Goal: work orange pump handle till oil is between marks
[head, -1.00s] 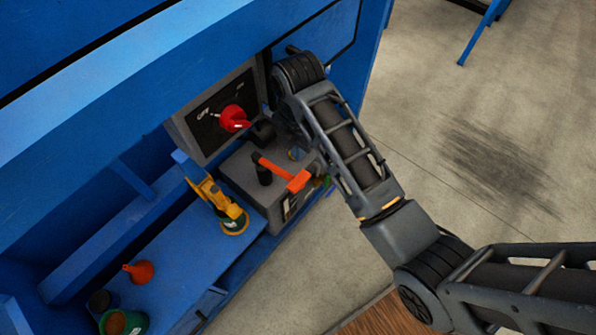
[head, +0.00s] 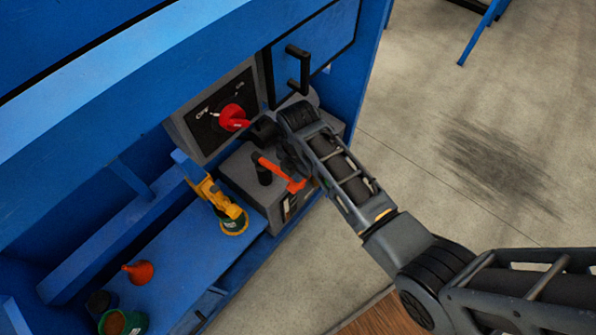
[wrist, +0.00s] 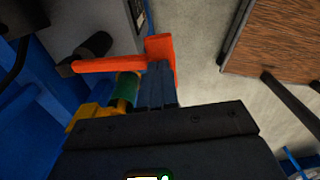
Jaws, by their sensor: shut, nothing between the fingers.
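The orange pump handle (head: 270,165) sticks out from a black post on the grey pump box (head: 240,172), its wide end to the right. In the wrist view the handle (wrist: 110,64) runs across the top left, with its broad orange end at the right. My gripper (wrist: 157,72) is shut and empty, its dark fingertips close beside that end; I cannot tell whether they touch. In the head view my wrist hides the fingers. A sight panel (head: 290,206) shows on the box's front, partly visible also in the wrist view (wrist: 138,12). The oil level and marks are too small to read.
A red rotary switch (head: 233,118) sits on a grey panel above the pump. A black door handle (head: 298,68) is at upper right. A yellow tool with a green base (head: 233,222), an orange funnel (head: 139,272) and a green pot (head: 122,322) stand on the blue shelf.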

